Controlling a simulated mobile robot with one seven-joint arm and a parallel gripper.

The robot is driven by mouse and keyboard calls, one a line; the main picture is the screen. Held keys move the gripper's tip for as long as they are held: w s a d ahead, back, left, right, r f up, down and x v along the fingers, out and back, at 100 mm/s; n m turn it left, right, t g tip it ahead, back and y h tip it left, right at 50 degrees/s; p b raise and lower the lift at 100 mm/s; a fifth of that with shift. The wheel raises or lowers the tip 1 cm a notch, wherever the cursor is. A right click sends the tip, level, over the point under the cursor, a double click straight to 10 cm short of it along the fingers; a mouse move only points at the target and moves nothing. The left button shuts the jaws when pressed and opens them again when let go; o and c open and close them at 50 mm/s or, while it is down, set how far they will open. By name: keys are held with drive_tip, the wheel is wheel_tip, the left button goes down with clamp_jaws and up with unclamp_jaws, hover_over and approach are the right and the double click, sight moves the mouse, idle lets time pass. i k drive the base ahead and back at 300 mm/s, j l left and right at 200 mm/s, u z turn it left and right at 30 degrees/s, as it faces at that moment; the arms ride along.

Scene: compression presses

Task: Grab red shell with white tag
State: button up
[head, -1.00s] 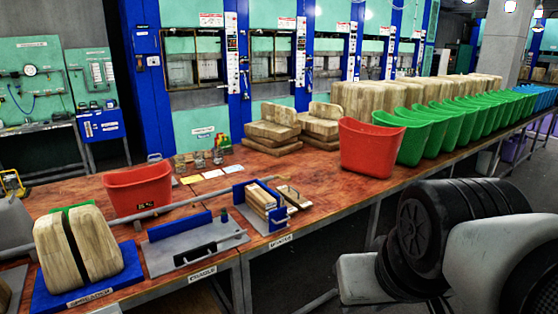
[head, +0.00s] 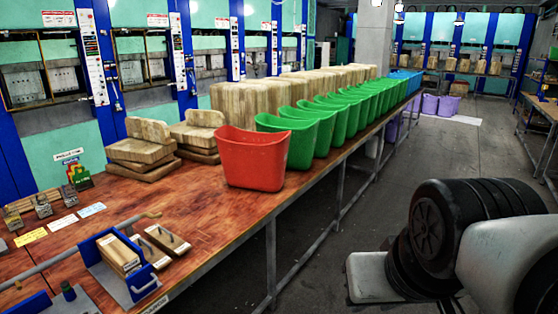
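A red shell (head: 250,158), an open bucket-like form with a wavy rim, stands upright on the brown tabletop (head: 205,215) near its right edge. It is at the front end of a row of green shells (head: 285,138). I see no white tag on the side facing me; its far side is hidden. My gripper is not in view; only grey and black parts of my own body show at the lower right, apart from the shell.
Wooden blocks (head: 142,152) are stacked left of the red shell. A blue fixture (head: 125,265) with wooden pieces, cards and small tools lies on the near table. Presses line the back wall.

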sight(260, 165)
drive_tip(key=i+l+z, duration=0.2)
drive_tip(key=i+z, duration=0.15)
drive_tip(key=i, duration=0.4)
drive_tip(key=i+z, duration=0.35)
drive_tip(key=i, duration=0.35)
drive_tip(key=i+u, duration=0.2)
drive_tip(key=i, duration=0.25)
drive_tip(key=i+l+u, duration=0.25)
drive_tip(key=i, duration=0.2)
drive_tip(key=i+l+u, duration=0.2)
drive_tip(key=i, duration=0.25)
drive_tip(key=i+j+u, duration=0.1)
drive_tip(key=u, duration=0.35)
drive_tip(key=i+u, duration=0.3)
drive_tip(key=u, duration=0.2)
drive_tip(key=i+u, duration=0.2)
drive_tip(key=u, duration=0.25)
drive_tip(key=i+l+u, duration=0.15)
drive_tip(key=u, duration=0.35)
drive_tip(key=i+l, duration=0.05)
